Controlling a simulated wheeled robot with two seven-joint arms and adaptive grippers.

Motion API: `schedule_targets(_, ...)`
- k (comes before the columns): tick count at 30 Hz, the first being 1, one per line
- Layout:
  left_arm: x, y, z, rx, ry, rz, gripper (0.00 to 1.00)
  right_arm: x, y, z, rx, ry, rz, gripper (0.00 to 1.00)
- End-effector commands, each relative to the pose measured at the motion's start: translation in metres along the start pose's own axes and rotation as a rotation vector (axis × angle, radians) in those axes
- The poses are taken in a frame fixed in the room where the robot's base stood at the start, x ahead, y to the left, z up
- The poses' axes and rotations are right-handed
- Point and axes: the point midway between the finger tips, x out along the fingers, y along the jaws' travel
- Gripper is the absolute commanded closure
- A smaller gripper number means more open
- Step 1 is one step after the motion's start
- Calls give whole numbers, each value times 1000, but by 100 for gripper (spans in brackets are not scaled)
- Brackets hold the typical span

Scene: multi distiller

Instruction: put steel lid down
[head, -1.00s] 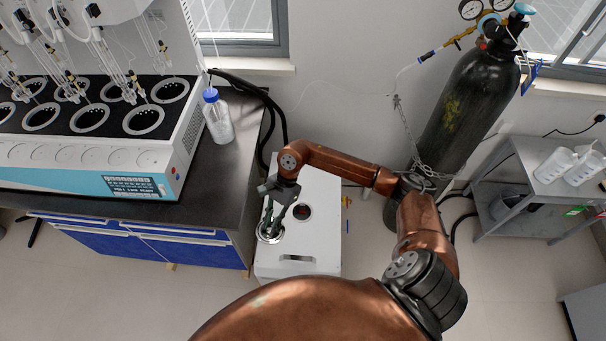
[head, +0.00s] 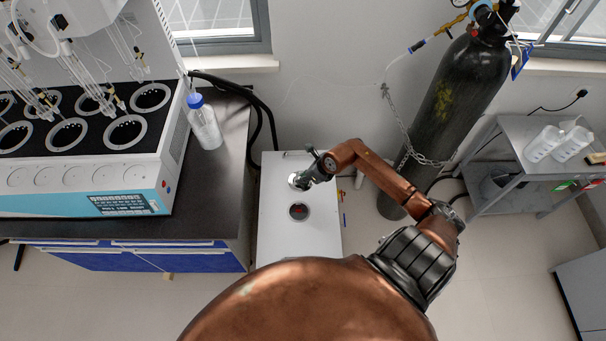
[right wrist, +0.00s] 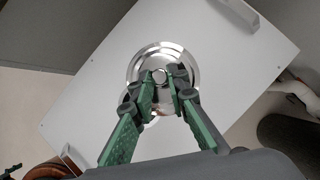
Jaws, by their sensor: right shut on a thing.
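The steel lid (right wrist: 143,58) is a shiny round disc with a small knob in the right wrist view. My right gripper (right wrist: 162,77) is shut on the knob, with a green-padded finger on either side. In the head view the lid (head: 295,183) shows as a small bright patch under my right gripper (head: 303,181). I cannot tell whether the lid touches the box top. My left gripper is not in view.
A dark bench (head: 224,150) with a multi-station distiller (head: 80,175) and a blue-capped bottle (head: 205,125) stands left of the box. A black gas cylinder (head: 455,100) and a grey cart (head: 520,180) stand to the right. The box's front top is clear.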

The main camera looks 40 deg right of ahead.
Motion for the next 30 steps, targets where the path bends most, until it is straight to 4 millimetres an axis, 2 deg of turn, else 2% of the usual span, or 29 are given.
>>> schedule_targets(5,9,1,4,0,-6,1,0,27,-40,5,5,-1,2,100)
schedule_targets(9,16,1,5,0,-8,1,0,55,-58,-1,2,-1,4,100)
schedule_targets(12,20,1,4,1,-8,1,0,69,-68,-3,0,-1,4,100)
schedule_targets(19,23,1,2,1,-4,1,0,83,-80,-5,-5,-1,3,100)
schedule_targets(25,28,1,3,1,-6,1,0,107,-81,-17,-4,-1,6,100)
schedule_targets(30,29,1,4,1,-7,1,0,111,-82,-20,-7,-1,4,100)
